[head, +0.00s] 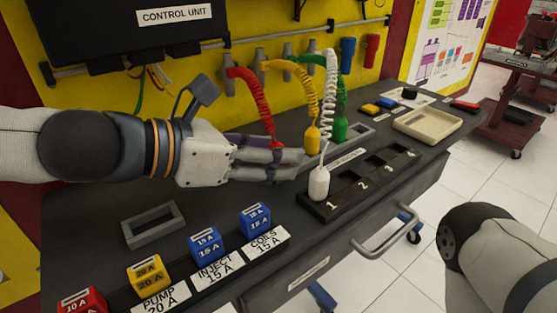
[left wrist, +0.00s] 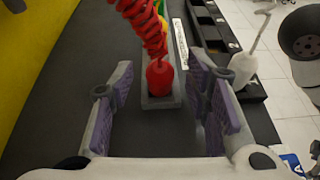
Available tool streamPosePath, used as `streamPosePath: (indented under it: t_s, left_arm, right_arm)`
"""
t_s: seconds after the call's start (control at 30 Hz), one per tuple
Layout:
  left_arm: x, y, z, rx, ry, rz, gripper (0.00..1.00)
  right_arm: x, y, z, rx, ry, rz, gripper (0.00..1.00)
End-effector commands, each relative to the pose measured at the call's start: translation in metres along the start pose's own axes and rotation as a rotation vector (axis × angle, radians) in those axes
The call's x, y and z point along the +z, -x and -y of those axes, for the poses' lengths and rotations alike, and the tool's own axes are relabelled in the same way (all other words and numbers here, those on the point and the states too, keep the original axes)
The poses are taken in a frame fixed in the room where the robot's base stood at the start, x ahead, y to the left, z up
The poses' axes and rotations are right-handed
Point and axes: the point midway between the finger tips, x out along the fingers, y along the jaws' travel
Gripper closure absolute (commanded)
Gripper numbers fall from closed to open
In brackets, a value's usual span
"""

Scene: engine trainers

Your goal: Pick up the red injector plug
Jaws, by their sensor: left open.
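The red injector plug (left wrist: 160,78) stands upright in a grey slotted holder (left wrist: 158,103), with its red coiled cable (head: 252,100) rising from its top. In the head view its body is mostly hidden behind my left gripper (head: 290,166). In the left wrist view the left gripper (left wrist: 161,88) is open, with one purple-padded finger on each side of the plug. A gap shows between each finger and the plug. My right gripper is out of view; only part of the right arm shows in the head view.
A yellow plug (head: 312,137) and a green plug (head: 340,130) stand beyond the red one. A white plug (head: 319,184) stands at position 1 of the black numbered block (head: 345,199). Coloured fuse blocks (head: 205,243) line the front edge. An empty grey frame (head: 153,225) lies nearby.

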Motion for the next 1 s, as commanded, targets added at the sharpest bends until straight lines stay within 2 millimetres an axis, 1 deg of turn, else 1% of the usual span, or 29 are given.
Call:
streamPosePath:
  t_s: [0.17, 0.2, 0.27, 0.3, 0.33, 0.37, 0.63, 0.73, 0.83, 0.87, 0.9, 1.0]
  left_arm:
    - [0.002, 0.001, 0.000, 0.001, -0.002, 0.002, 0.56]
    - [0.002, 0.001, 0.000, 0.001, -0.002, 0.002, 0.65]
    - [0.002, 0.001, 0.000, 0.001, -0.002, 0.002, 0.79]
    - [0.002, 0.001, 0.000, 0.001, -0.002, 0.002, 0.88]
    - [0.002, 0.001, 0.000, 0.001, -0.002, 0.002, 0.95]
    - [0.002, 0.001, 0.000, 0.001, -0.002, 0.002, 0.99]
    - [0.002, 0.001, 0.000, 0.001, -0.002, 0.002, 0.99]
    - [0.007, 0.003, 0.000, 0.002, -0.004, 0.003, 1.00]
    - [0.022, 0.010, 0.000, 0.004, -0.009, 0.007, 1.00]
    - [0.029, 0.013, 0.000, 0.005, -0.010, 0.007, 1.00]
    - [0.040, 0.018, 0.000, 0.008, -0.015, 0.011, 1.00]
    - [0.059, 0.024, 0.022, 0.001, -0.014, 0.008, 1.00]
  right_arm:
    - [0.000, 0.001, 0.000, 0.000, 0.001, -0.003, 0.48]
    - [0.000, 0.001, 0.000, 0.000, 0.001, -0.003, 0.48]
    - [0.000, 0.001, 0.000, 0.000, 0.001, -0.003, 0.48]
    - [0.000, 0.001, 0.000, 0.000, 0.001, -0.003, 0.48]
    - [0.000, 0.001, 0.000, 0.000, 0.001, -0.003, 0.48]
    - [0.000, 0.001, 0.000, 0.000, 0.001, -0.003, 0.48]
    - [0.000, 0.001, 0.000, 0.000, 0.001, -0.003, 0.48]
    - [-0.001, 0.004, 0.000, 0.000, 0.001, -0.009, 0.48]
    - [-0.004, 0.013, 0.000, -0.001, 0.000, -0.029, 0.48]
    - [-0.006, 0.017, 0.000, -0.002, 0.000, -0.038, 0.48]
    - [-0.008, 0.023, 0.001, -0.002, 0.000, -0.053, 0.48]
    - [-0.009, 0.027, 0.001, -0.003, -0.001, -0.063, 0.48]
